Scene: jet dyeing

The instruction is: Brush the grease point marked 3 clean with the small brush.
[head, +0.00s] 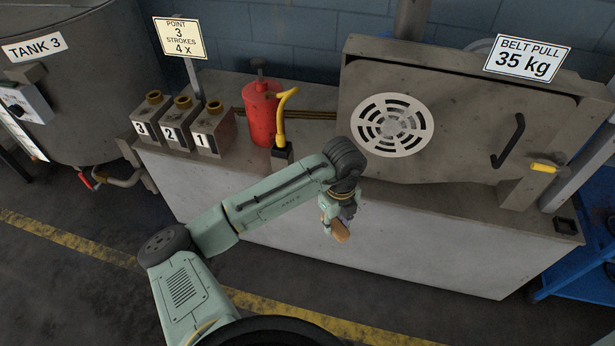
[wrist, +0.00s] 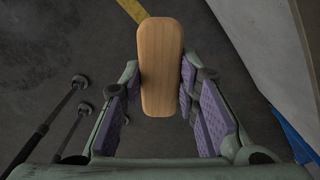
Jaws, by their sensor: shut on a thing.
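My gripper (head: 335,212) hangs in front of the bench's light front panel, right of the red canister. It is shut on the small brush (head: 340,231), whose tan wooden back also shows between the purple finger pads in the wrist view (wrist: 160,66). The bristles are hidden. The grease point marked 3 (head: 145,127) is the leftmost of three grey blocks with brass tops at the bench's left end, well to the left of my gripper. A yellow sign (head: 181,38) behind the blocks reads "POINT 3 STROKES 4 x".
Blocks 2 (head: 175,133) and 1 (head: 208,137) stand right beside block 3. A red canister (head: 262,114) and a yellow lever (head: 282,112) stand right of them. A guard with a round vent (head: 460,125) fills the bench's right. Tank 3 (head: 75,85) is at the left.

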